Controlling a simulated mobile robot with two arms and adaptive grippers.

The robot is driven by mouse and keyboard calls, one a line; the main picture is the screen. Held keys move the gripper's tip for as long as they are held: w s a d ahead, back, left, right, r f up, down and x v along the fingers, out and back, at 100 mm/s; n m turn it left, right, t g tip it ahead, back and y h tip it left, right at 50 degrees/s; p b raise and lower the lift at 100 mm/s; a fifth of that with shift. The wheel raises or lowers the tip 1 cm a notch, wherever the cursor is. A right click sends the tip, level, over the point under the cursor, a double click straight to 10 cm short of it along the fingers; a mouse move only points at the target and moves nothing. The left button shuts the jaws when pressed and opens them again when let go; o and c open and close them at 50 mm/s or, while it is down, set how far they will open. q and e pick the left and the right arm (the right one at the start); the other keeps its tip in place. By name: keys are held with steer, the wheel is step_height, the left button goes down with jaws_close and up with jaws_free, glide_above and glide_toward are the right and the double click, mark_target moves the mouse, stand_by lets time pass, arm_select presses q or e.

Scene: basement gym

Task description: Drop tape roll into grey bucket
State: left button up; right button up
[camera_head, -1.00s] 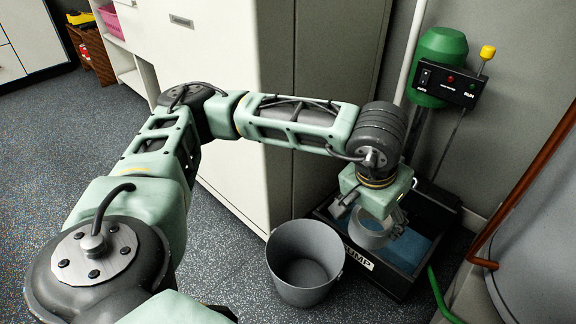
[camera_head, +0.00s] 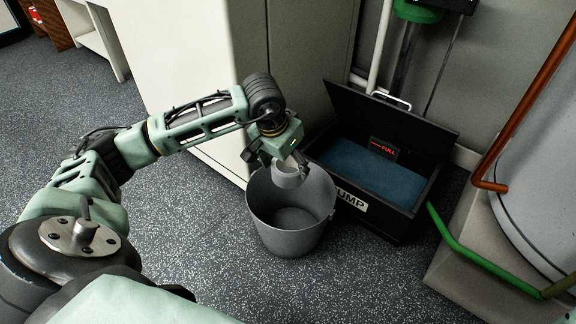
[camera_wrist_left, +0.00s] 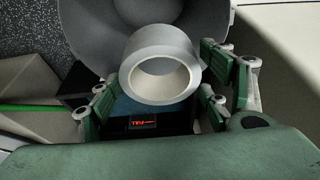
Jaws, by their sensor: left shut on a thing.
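The grey bucket (camera_head: 290,240) stands upright on the speckled floor, in front of the cabinet and left of the black sump box. My left gripper (camera_head: 285,160) is shut on the tape roll (camera_head: 288,179), a light grey ring. It holds the roll at the bucket's back rim, seemingly above the opening; the exact height is hard to tell. The bucket looks empty inside. In the left wrist view the roll (camera_wrist_left: 160,45) sits between the green fingers of the gripper (camera_wrist_left: 162,85), with the bucket (camera_wrist_left: 85,25) behind it. My right gripper is not in view.
The open black sump box (camera_head: 400,215) holds blue water and a red-lit "FULL" sign (camera_head: 384,149). A white cabinet (camera_head: 190,70) stands behind the arm. A green hose (camera_head: 480,258) and a large grey tank (camera_head: 540,200) are at right. Floor at left is clear.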

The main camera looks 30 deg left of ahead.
arm_select(q)
step_height(320, 180, down, 6)
steer(key=b, duration=0.4)
steer(key=shift+r, duration=0.25)
steer(key=o, duration=1.4)
steer(key=shift+c, duration=0.2)
steer(key=shift+r, duration=0.25)
steer(key=v, duration=1.1)
steer(key=shift+s+r, duration=0.2)
steer(key=shift+r, duration=0.05)
